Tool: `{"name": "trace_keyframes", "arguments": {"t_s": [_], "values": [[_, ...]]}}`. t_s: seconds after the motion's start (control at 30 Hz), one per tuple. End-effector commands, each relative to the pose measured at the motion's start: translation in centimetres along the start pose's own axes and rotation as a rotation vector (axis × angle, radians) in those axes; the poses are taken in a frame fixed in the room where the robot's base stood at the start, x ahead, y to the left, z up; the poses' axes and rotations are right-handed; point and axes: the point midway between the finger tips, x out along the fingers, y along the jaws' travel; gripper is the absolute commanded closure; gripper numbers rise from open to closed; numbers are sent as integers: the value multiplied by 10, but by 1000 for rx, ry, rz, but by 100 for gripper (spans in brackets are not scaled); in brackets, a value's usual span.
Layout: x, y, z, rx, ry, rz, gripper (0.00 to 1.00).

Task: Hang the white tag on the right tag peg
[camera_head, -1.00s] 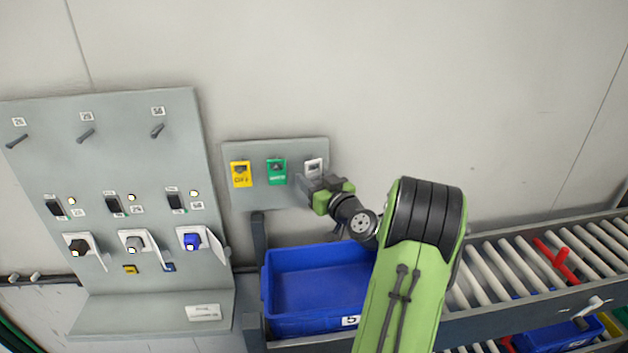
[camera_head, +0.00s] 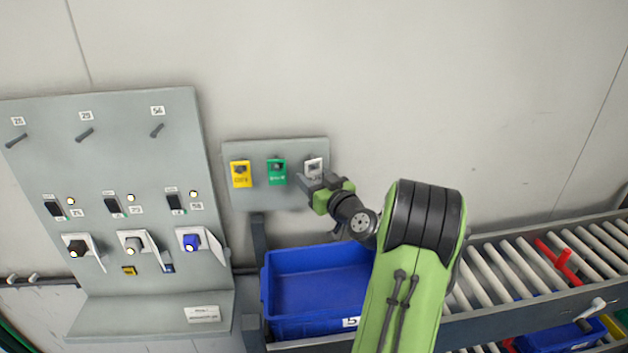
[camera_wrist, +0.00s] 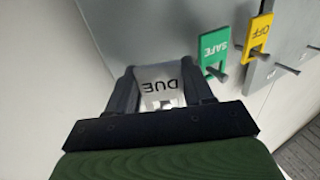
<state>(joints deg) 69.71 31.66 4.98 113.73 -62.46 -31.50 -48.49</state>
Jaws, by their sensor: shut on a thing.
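The white tag (camera_wrist: 160,85), printed DUE, is between the two fingers of my gripper (camera_wrist: 162,88) in the wrist view, and the fingers are shut on it. In the head view the white tag (camera_head: 313,166) is at the right end of the small grey panel (camera_head: 300,200), just above my gripper (camera_head: 308,180). The peg behind the tag is hidden. On the large grey board, the right of three bare upper pegs (camera_head: 157,130) is under a small number label.
A green SAFE tag (camera_head: 277,172) and a yellow OFF tag (camera_head: 241,174) hang left of the white tag. A blue bin (camera_head: 290,322) stands below the small panel. A roller conveyor (camera_head: 530,325) runs off to the right. The wall above is clear.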

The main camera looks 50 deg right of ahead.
Motion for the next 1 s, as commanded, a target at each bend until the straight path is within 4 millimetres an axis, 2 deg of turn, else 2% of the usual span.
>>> {"name": "trace_keyframes", "arguments": {"t_s": [0.53,1.0], "values": [[14,6,0,-1,0,0,80],[15,7,0,-2,2,0,80]]}}
